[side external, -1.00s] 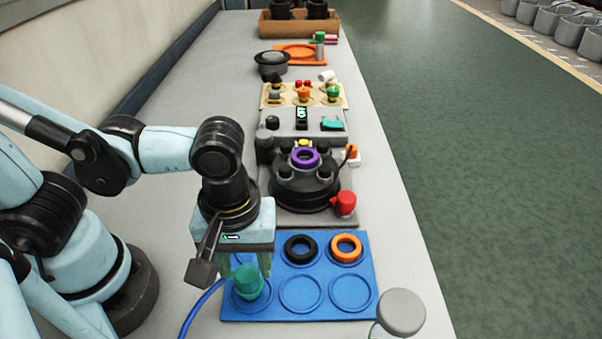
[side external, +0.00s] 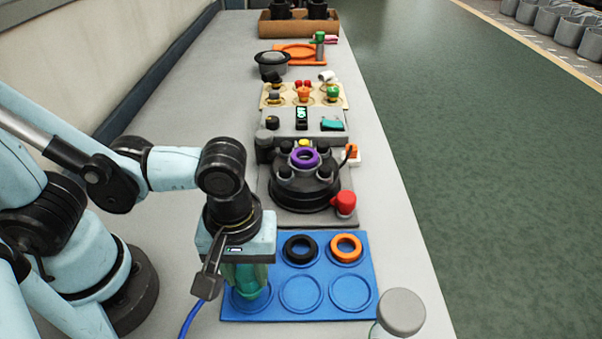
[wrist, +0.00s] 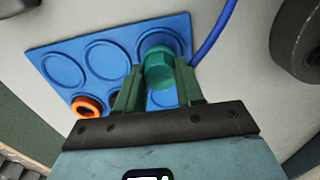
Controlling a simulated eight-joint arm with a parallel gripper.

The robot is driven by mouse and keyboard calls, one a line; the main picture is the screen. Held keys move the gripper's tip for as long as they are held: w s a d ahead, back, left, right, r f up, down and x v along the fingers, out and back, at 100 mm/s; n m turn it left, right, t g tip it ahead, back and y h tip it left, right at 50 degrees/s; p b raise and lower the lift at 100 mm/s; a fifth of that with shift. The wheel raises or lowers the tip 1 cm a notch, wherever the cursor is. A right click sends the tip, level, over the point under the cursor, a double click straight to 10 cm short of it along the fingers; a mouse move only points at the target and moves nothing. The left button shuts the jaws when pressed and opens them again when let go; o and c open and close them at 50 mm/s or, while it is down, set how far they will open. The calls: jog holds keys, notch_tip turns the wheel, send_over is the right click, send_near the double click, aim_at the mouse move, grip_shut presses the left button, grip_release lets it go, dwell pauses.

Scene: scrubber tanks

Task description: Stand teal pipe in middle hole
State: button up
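The teal pipe (wrist: 160,70) has a hex-shaped end and stands upright in the front-left round recess of the blue tray (side external: 362,312). In the side view it is mostly hidden by my gripper (side external: 246,280). My gripper (wrist: 159,74) points down over the pipe, with one green finger on each side of it. The fingers look spread, with a small gap at the left finger in the wrist view. A dark round machine (side external: 303,201) behind the tray has a purple ring (side external: 305,158) around its middle hole, with several black knobs around it.
A black ring (side external: 300,249) and an orange ring (side external: 345,248) lie in the tray's back row. A grey-lidded jar (side external: 401,311) stands at the tray's front right. A red knob (side external: 344,203) sticks out beside the machine. A blue cable (side external: 198,309) runs left of the tray.

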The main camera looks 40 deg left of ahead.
aim_at(248, 272)
grip_shut()
jog(key=shift+r, duration=2.55)
jog(key=shift+w, duration=0.15)
jog(key=w+a+r+n, duration=0.2)
jog(key=w+a+r, duration=0.15)
jog(key=w, duration=0.45)
jog(key=w+a+r+n, duration=0.2)
jog(key=w+a+r, duration=0.15)
jog(key=w, duration=0.35)
jog(key=w+a+r+n, duration=0.2)
jog(key=w+a+r, duration=0.15)
jog(key=w, duration=0.45)
jog(key=shift+f, duration=2.75)
